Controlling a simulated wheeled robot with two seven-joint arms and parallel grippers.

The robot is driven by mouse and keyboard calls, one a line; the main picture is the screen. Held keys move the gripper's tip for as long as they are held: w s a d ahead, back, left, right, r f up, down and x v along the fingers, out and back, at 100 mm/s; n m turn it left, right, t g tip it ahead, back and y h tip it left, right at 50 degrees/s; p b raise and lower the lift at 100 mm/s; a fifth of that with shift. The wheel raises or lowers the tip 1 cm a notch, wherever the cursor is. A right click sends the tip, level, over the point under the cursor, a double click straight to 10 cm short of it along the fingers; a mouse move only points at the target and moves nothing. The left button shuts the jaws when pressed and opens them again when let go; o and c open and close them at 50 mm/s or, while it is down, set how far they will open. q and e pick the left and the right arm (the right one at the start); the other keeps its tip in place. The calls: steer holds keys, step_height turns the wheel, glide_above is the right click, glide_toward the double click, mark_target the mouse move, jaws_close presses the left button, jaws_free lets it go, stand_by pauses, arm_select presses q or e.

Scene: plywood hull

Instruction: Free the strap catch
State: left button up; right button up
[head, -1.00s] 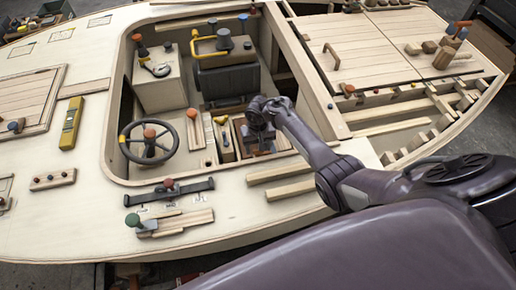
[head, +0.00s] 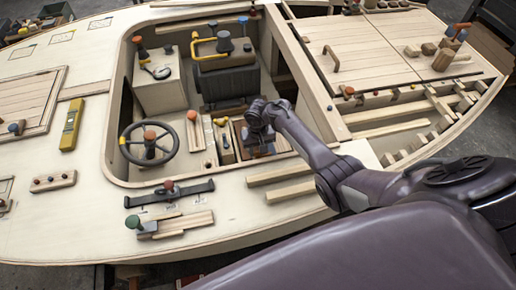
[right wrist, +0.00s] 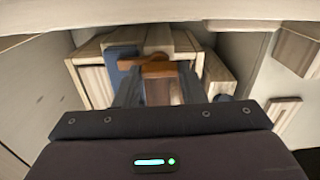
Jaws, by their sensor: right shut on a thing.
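A wooden box (right wrist: 92,84) with a dark blue strap (right wrist: 122,58) over it shows in the right wrist view. An orange-brown catch piece (right wrist: 156,66) sits at the box's front edge, between the fingers of my right gripper (right wrist: 158,92), which is shut on it. In the head view my right gripper (head: 262,136) reaches down into the cockpit well, over the box at its lower right. My arm hides much of the box and catch there. I cannot tell whether the strap is loose. My left gripper is not in view.
A steering wheel (head: 149,144) and a dark seat (head: 226,76) stand in the same well. The well's plywood rim lies close around my right arm. Two light wooden bars (head: 284,180) lie on the deck beneath the forearm. A black latch bar (head: 169,193) is on the near deck.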

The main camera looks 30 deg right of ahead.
steer(key=n+p, duration=0.1)
steer(key=n, duration=0.1)
steer(key=shift+r+n, duration=0.15)
steer(key=shift+n, duration=0.15)
steer(key=shift+n+p, duration=0.3)
steer(key=shift+n, duration=0.7)
steer(key=n, duration=0.2)
steer(key=shift+n, duration=0.3)
steer(key=n, duration=0.2)
steer(key=shift+a+n, duration=0.1)
steer(key=shift+n, duration=0.3)
steer(key=n, duration=0.3)
steer(key=shift+s+n, duration=0.1)
steer(key=shift+n, duration=0.2)
steer(key=shift+a+n+b, duration=0.1)
steer(key=shift+n+b, duration=0.25)
steer(key=shift+n, duration=1.55)
steer(key=o, duration=1)
